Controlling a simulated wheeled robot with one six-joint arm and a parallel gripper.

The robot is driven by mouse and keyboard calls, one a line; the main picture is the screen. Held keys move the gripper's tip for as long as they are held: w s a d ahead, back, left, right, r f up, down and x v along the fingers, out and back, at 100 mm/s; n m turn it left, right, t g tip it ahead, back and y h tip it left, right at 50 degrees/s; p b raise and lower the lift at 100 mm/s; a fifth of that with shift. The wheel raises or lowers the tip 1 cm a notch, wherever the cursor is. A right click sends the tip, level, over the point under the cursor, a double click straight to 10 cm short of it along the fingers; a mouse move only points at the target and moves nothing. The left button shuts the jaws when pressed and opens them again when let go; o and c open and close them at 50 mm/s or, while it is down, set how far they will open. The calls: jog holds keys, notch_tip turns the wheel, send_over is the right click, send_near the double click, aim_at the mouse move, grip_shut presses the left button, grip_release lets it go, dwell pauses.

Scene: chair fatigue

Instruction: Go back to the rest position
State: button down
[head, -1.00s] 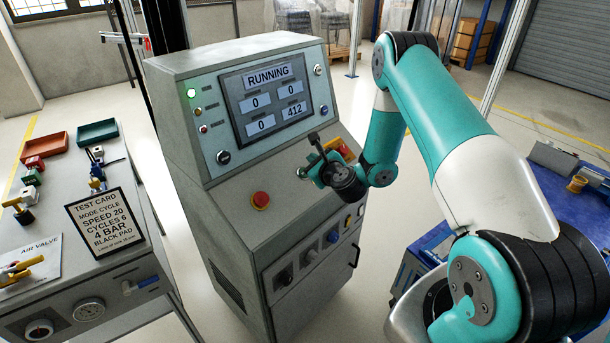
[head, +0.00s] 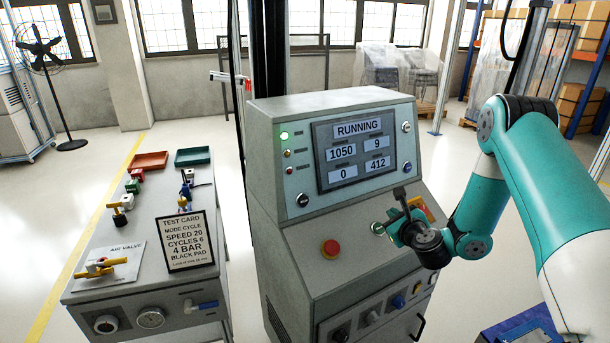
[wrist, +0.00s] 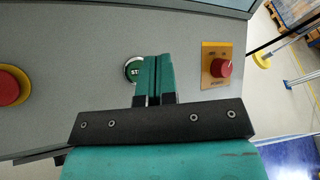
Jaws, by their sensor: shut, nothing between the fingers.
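My gripper (wrist: 154,80) is shut and empty in the wrist view, its two teal fingers together. The fingertips overlap the green start button (wrist: 133,69) on the console's sloped panel; I cannot tell whether they touch it. In the head view my gripper (head: 393,230) is over the right part of that panel, with the green button (head: 377,228) just left of the fingers. My arm reaches in from the right. The control console (head: 290,255) has a lit green lamp, and its screen (head: 357,152) reads RUNNING, with 1050, 9, 0 and 412.
A red mushroom button (head: 331,248) is left of my gripper. A red knob on a yellow plate (wrist: 221,68) is close on the right. A bench (head: 122,228) with a test card (head: 186,241), valves and trays stands at the left. Floor between bench and console is narrow.

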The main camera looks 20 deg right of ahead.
jog(key=s+a+r+n+g+y, duration=0.3)
jog(key=a+r+n+y, duration=0.3)
jog(key=a+n, duration=0.45)
jog(key=s+a+r+n+g+y, duration=0.35)
jog(key=a+r+n, duration=0.55)
jog(key=a, duration=0.3)
jog(key=s+a+r+n+g, duration=0.3)
jog(key=s+a+n, duration=0.2)
jog(key=s+n, duration=0.25)
jog(key=s+r+n+g+h, duration=0.1)
jog(key=s+n, duration=0.4)
jog(key=s, duration=0.5)
jog(key=s+d+r+n+g+h, duration=0.1)
jog(key=s+n+g, duration=0.3)
jog(key=s, duration=0.7)
jog(key=r+n+h, duration=0.1)
jog(key=n, duration=0.1)
jog(key=shift+d+r+n, duration=0.25)
jog(key=shift+n, duration=0.05)
jog(key=shift+w+g+h, duration=0.1)
jog(key=shift+g+h, duration=0.15)
dwell(2.2)
